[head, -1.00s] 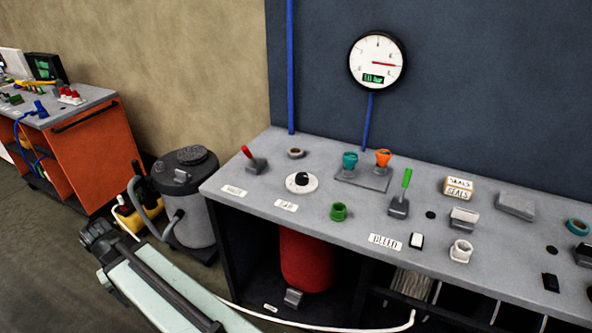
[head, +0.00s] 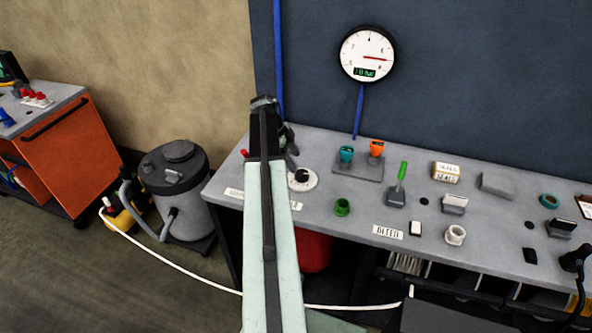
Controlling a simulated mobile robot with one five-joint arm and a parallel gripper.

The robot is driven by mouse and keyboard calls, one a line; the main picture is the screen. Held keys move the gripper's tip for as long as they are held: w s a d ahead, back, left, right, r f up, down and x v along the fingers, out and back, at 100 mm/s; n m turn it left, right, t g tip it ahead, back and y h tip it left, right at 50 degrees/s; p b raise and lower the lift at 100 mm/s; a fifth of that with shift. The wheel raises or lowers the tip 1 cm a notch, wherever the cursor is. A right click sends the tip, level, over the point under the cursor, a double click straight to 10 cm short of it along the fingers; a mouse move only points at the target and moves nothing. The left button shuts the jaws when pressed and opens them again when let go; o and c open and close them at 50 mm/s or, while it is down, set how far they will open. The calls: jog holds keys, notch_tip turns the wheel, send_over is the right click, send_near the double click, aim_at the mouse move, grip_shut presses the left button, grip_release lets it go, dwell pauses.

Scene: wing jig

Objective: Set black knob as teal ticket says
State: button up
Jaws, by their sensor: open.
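The black knob (head: 301,175) sits on a round white dial plate (head: 311,184) on the grey bench top. The marks on the dial are too small to read. My arm reaches over the front left of the bench, just left of the dial. My gripper (head: 289,143) is at its far end, behind and slightly left of the knob in the picture, apart from it. It is open and partly hidden by the arm, and holds nothing that I can see. I cannot make out a teal ticket in this view.
A teal fitting (head: 346,154) and an orange fitting (head: 377,148) stand behind the dial, right of my gripper. A green cup (head: 342,207) and a green-handled lever (head: 402,171) are further right. My arm hides most of the red lever (head: 244,153). A gauge (head: 367,54) hangs above.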

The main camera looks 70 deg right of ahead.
aim_at(300, 173)
jog(key=b+x, duration=0.6)
jog(key=x, duration=0.1)
jog(key=shift+f, duration=0.25)
jog(key=shift+r, duration=0.1)
jog(key=c, duration=1.2)
jog(key=shift+w, duration=0.1)
jog(key=shift+c, duration=0.8)
